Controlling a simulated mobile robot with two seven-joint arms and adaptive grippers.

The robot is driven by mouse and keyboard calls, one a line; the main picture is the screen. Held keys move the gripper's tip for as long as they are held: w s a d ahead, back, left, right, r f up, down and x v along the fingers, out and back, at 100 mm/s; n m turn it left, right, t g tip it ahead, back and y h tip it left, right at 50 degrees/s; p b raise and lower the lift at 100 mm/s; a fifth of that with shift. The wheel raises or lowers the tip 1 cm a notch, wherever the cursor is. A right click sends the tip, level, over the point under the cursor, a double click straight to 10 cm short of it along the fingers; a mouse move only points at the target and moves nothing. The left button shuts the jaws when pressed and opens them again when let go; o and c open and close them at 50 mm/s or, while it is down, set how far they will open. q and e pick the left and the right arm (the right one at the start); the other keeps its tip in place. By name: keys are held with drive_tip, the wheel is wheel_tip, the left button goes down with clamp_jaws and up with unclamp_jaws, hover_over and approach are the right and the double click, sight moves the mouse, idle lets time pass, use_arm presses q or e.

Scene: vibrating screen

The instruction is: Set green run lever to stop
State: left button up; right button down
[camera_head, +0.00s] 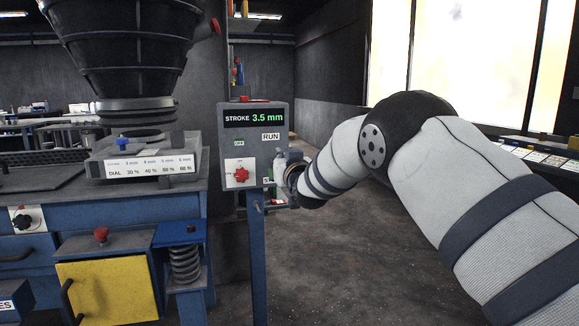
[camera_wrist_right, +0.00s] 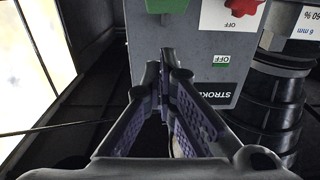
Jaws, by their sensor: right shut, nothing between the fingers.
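The grey control box (camera_head: 234,148) stands on a blue post, with a RUN label (camera_head: 271,136) and a green OFF label (camera_head: 239,143) on its front. A green lever-like part (camera_wrist_right: 167,5) shows at the top edge of the right wrist view, cut off by the frame. In the head view my right gripper and wrist mostly cover that side of the box. My right gripper (camera_wrist_right: 163,62) is shut and empty, its fingertips before the box face near the green part; I cannot tell whether they touch. My left gripper is not in view.
A red star knob (camera_head: 241,174) sits on a white plate of the box. A black hopper (camera_head: 135,50) and a blue machine frame (camera_head: 100,240) with a yellow panel stand left. The floor (camera_head: 330,220) right of the box is clear.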

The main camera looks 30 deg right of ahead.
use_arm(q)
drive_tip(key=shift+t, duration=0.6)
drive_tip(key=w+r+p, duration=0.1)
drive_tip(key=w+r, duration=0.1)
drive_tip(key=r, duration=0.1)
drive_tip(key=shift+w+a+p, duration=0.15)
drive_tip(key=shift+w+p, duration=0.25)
use_arm(e)
drive_tip(key=v, duration=1)
drive_tip(key=shift+s, duration=0.35)
drive_tip(key=shift+a+f, duration=0.1)
